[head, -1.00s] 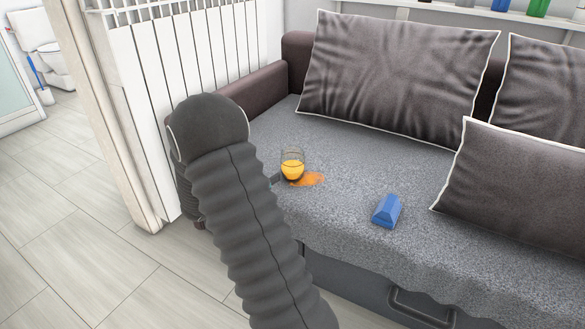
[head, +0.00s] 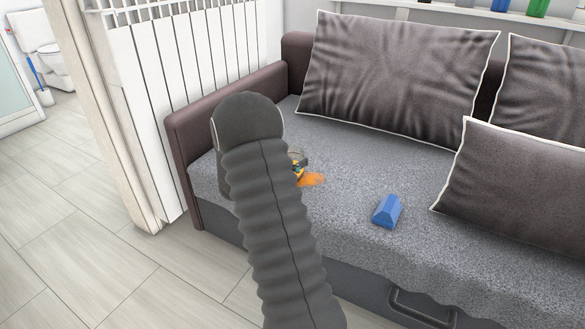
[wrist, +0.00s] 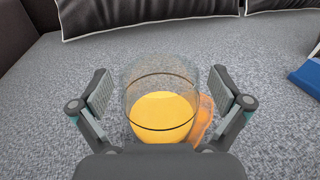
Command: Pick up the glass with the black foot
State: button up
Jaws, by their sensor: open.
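The glass (wrist: 161,112) stands upright on the grey sofa seat in the wrist view, clear-walled and holding orange-yellow liquid. It sits between the two open fingers of my gripper (wrist: 161,100), with a gap on each side. Its foot is hidden behind the gripper body in this view. A gripper finger seems to show there against the glass.
A blue block-shaped object (head: 387,211) lies on the seat (head: 350,180) to the right of the glass. Dark cushions (head: 395,78) lean at the back. The sofa's brown armrest (head: 225,105) is on the left. The seat between spill and blue object is clear.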

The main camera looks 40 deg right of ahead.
jog(key=c, duration=1.3)
jog(key=shift+c, duration=0.2)
